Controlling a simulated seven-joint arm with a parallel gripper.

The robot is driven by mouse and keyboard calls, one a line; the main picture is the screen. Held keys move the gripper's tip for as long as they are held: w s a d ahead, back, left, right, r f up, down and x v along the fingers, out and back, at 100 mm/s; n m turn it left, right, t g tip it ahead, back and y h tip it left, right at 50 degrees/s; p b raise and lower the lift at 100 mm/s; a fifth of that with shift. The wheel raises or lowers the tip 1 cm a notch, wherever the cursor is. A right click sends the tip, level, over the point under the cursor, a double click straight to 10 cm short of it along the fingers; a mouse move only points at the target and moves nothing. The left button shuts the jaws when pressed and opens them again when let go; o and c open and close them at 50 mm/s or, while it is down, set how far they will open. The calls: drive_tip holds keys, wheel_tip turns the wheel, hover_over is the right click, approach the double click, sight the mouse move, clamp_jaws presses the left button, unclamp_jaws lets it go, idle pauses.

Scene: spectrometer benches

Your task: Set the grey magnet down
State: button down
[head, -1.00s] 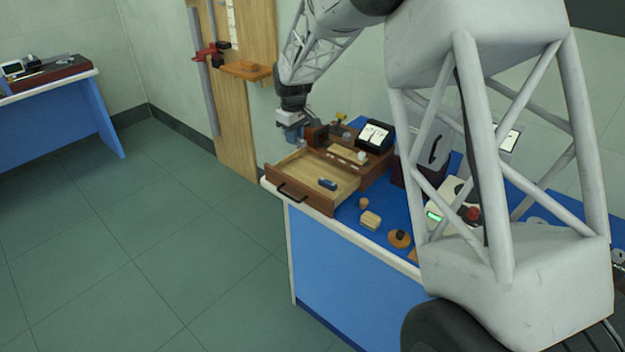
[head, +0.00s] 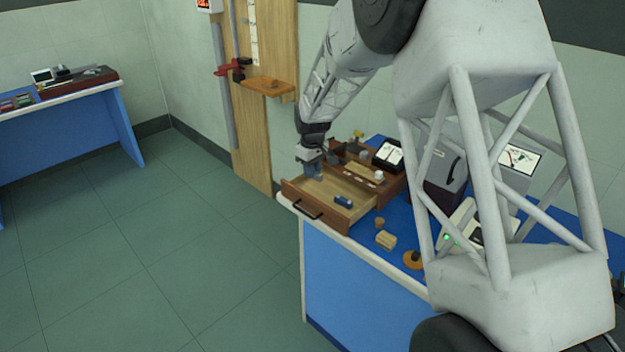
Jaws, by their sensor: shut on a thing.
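My gripper (head: 313,174) points down over the back left part of an open wooden drawer (head: 363,207). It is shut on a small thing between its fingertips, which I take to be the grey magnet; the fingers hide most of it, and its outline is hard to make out. I cannot tell whether it touches the drawer floor. A small blue block (head: 343,201) lies in the drawer near its front right, apart from my gripper.
The drawer's brown cabinet (head: 391,187) stands behind, with small blocks and a meter (head: 388,154) on or near it. A wooden block (head: 385,240) and an orange round piece (head: 413,260) lie on the blue bench top. The middle of the drawer is clear.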

sight(312, 186)
idle(0.3)
drive_tip(key=shift+f, duration=1.85)
drive_tip(key=shift+f, duration=0.1)
drive_tip(key=c, duration=1.1)
unclamp_jaws()
drive_tip(key=shift+o, duration=0.2)
wheel_tip(312, 186, up, 12)
drive_tip(key=shift+r, duration=0.1)
